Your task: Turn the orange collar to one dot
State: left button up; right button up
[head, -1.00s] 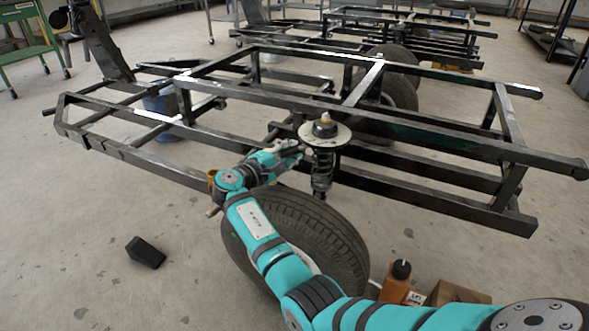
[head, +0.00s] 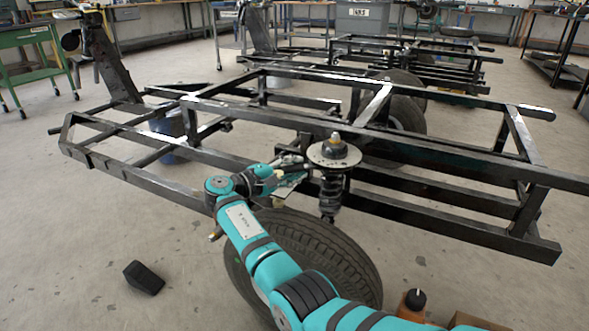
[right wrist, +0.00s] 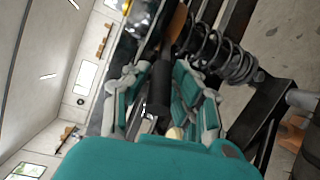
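My right gripper (head: 288,177) is at the left side of an upright spring strut (head: 331,190), just below its round top plate. No dots are readable. My left gripper is not in view.
Black frame rails (head: 430,150) surround the strut. A tyre (head: 310,250) lies below my right arm. A black wedge (head: 144,277) sits on the floor at left, and an orange bottle (head: 412,304) stands at lower right. Open floor lies at left.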

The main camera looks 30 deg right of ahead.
jog(key=o, duration=0.3)
jog(key=a, duration=0.4)
jog(key=s+a, duration=0.1)
jog(key=a, duration=0.3)
jog(key=s+a+r, duration=0.1)
jog(key=a, duration=0.2)
jog(key=shift+a, duration=0.4)
jog(key=shift+f, duration=0.1)
